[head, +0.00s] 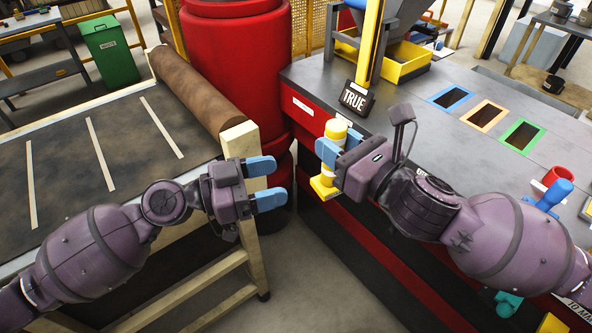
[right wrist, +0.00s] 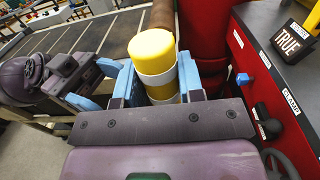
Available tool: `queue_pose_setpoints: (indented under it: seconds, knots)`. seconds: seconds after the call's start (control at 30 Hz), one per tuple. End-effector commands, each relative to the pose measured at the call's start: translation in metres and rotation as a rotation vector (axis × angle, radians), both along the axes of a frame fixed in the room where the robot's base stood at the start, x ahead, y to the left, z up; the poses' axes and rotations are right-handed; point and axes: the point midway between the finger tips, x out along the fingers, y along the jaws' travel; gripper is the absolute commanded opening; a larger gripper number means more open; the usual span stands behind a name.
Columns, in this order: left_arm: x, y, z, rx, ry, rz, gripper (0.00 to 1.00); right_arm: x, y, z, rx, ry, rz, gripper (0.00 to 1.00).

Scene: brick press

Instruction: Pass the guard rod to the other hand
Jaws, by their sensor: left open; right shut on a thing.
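The guard rod (head: 335,130) is yellow with pale bands and a yellow foot at its lower end. My right gripper (head: 328,153) is shut on it and holds it roughly upright, in front of the black bench. In the right wrist view the rod (right wrist: 154,52) stands between the blue fingers of my right gripper (right wrist: 158,88). My left gripper (head: 262,183) is open and empty, to the left of the rod and apart from it, with its blue fingers pointing right towards it. The middle of the rod is partly hidden by the right fingers.
A bench (head: 430,140) with a "TRUE" sign (head: 357,98) and several coloured slots is on the right. A dark table (head: 75,150) with a brown roll (head: 200,90) is on the left. A red drum (head: 235,50) stands behind. A floor gap lies between bench and table.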

Motion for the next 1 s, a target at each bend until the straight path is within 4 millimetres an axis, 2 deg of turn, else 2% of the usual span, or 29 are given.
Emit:
queue_pose_setpoints:
  seconds: [0.6, 0.8, 1.0]
  knots:
    - [0.026, -0.086, 0.001, -0.002, 0.000, 0.000, 0.65, 0.000, 0.000, 0.000, 0.001, -0.001, 0.000, 0.16]
    - [0.031, -0.103, 0.000, -0.002, -0.001, 0.000, 0.65, 0.000, 0.000, 0.000, 0.001, -0.001, 0.000, 0.16]
    - [0.033, -0.109, 0.000, -0.001, 0.001, 0.000, 0.65, 0.000, 0.000, 0.000, 0.001, -0.001, 0.000, 0.16]
